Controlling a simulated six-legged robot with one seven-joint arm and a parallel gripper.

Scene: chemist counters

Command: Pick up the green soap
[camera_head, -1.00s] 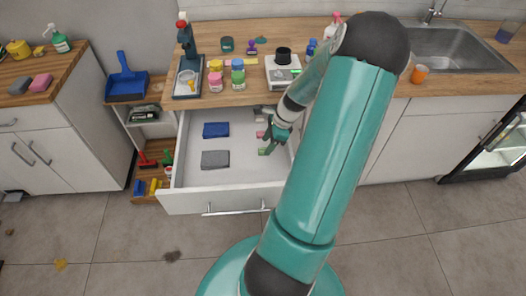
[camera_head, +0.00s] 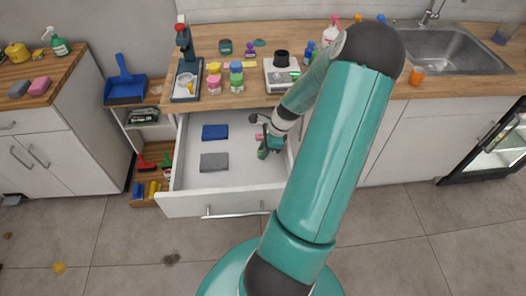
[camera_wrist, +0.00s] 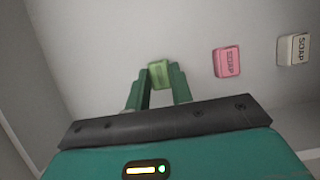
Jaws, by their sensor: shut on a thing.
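The green soap (camera_wrist: 159,74) is a small light-green bar between the fingertips of my gripper (camera_wrist: 160,84) in the wrist view. The gripper is shut on it, with a finger on each side. In the head view my gripper (camera_head: 264,152) is over the right part of the open drawer (camera_head: 240,176), and the green soap is hidden or too small to make out there. A pink soap (camera_wrist: 227,62) and a white soap (camera_wrist: 293,49) lie to its right in the wrist view, apart from the gripper.
A blue cloth (camera_head: 215,132) and a grey cloth (camera_head: 214,162) lie in the drawer's left part. The drawer walls surround the gripper. The wooden counter above holds a microscope (camera_head: 185,65), coloured jars and a scale (camera_head: 281,78). The sink (camera_head: 440,50) is at right.

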